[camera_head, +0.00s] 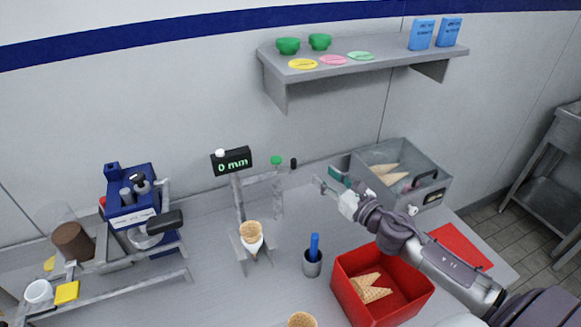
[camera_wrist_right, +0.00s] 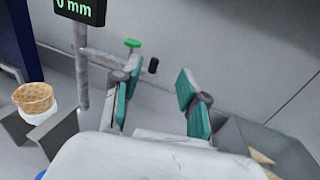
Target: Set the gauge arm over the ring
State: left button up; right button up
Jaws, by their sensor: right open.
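The gauge (camera_head: 231,162) stands on a post and its display reads "0 mm"; it also shows in the right wrist view (camera_wrist_right: 80,10). A waffle cone (camera_head: 250,230) sits upright in a white ring or sleeve on a grey stand below it; the cone is also in the wrist view (camera_wrist_right: 34,97). Right of the gauge post, a second post carries a green knob (camera_head: 276,160) and a black tip (camera_head: 293,163), which seem to belong to the gauge arm. My right gripper (camera_head: 330,182) is open and empty, right of that tip. In the wrist view, the knob (camera_wrist_right: 132,43) and tip (camera_wrist_right: 153,65) appear beyond the fingers. My left gripper is out of view.
A red bin (camera_head: 342,292) with cones stands in front of my right arm. A grey bin (camera_head: 415,160) with cones is behind it. A dark cup (camera_head: 312,265) with a blue handle stands between stand and red bin. A blue machine (camera_head: 132,190) is left. A shelf (camera_head: 360,50) hangs above.

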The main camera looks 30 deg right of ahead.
aim_at(295, 162)
jog(key=w+f, duration=0.1)
jog(key=w, duration=0.3)
jog(key=w+a+f, duration=0.1)
jog(key=w, duration=0.3)
jog(key=w+a+f+p, duration=0.1)
jog(key=w, duration=0.4)
jog(key=shift+a+f, duration=0.1)
jog(key=shift+f, duration=0.1)
jog(key=shift+w+a, duration=0.1)
jog(key=shift+w, duration=0.4)
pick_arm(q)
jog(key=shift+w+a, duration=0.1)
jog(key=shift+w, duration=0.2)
pick_arm(e)
jog(key=shift+f, duration=0.1)
grip_shut()
